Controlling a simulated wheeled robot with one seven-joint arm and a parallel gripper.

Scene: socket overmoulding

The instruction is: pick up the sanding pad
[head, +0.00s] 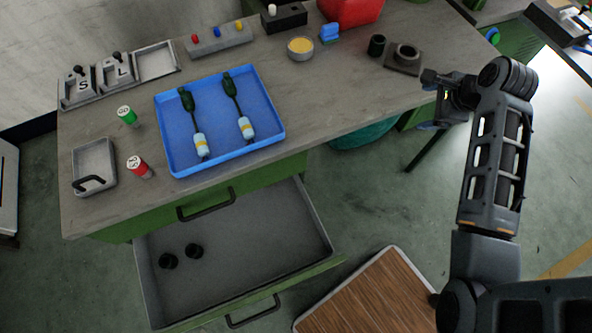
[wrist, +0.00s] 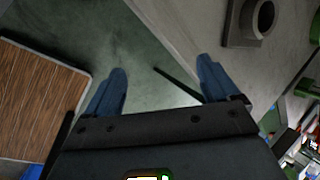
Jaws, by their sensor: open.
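A small blue block (head: 329,33), which looks like the sanding pad, lies near the back of the workbench (head: 340,95) in the head view. It sits right of a round tin with a yellow top (head: 300,48) and in front of a red box. I cannot make out its surface well. It is not visible in the wrist view. My gripper (wrist: 162,66) is open and empty, its two blue fingers apart over the floor beside the bench edge. In the head view my gripper is at the bench's right edge, well right of the blue block; its fingers are hard to see there.
A dark block with a ring (head: 404,56) and a black cylinder (head: 376,45) stand between my gripper and the blue block. The red box (head: 350,10) is behind it. A blue tray (head: 174,145) holds two tools. A drawer (head: 245,255) stands open below the bench.

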